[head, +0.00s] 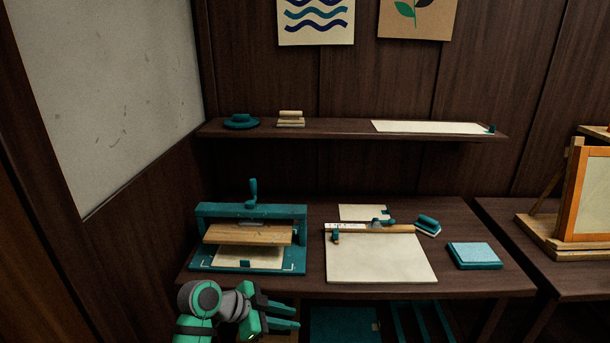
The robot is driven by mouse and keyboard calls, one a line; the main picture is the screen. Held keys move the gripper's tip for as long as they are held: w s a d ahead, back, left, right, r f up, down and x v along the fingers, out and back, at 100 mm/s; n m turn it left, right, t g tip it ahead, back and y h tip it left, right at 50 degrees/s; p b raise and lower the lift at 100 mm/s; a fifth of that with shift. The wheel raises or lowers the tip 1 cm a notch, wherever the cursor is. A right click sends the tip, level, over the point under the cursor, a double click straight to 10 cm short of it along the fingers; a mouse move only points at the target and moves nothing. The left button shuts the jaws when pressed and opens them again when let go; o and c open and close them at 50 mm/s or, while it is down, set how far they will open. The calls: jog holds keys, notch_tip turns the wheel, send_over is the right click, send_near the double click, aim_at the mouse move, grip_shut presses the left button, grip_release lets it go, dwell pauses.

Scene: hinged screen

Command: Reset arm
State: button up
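My arm reaches in at the bottom left, grey and green. My gripper (290,316) is in front of and below the table's front edge, pointing right. Its two teal fingers are apart with a dark gap between them, and nothing shows between them. An orange-framed screen (567,190) stands tilted up on a wooden base (560,240) at the right edge; its right part is cut off by the picture.
A teal press (250,211) stands on the dark table (320,283), beside a pale board (380,262), a teal-handled tool (428,224) and a blue pad (474,254). A wall shelf (340,130) hangs above. Teal items (342,325) sit below the table.

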jog(key=d+f+n+t+h, duration=0.1)
jog(key=d+f+n+t, duration=0.2)
jog(key=d, duration=0.4)
jog(key=d+f+n+t, duration=0.2)
jog(key=d+f+n, duration=0.1)
jog(key=d, duration=0.3)
jog(key=s+d+f+n+t+y, duration=0.2)
jog(key=s+d+f+n+t, duration=0.1)
jog(key=s+f+n, duration=0.15)
jog(key=s+a+f+n+t+y, duration=0.1)
jog(key=s+f+n+y, duration=0.2)
jog(key=s, duration=0.5)
jog(key=s+a+f+n+t+y, duration=0.1)
jog(key=s+a+f+n+y, duration=0.15)
jog(key=s, duration=0.55)
jog(key=s+a+r, duration=0.2)
jog(key=s, duration=0.5)
jog(key=s+a+r+y, duration=0.1)
jog(key=s+a+r, duration=0.2)
jog(key=s, duration=0.5)
jog(key=s+a+r+t+y, duration=0.1)
jog(key=s+a+r, duration=0.2)
jog(key=s, duration=0.4)
jog(key=shift+s+r+m, duration=0.25)
jog(key=shift+s+m, duration=0.05)
jog(key=shift+s, duration=0.05)
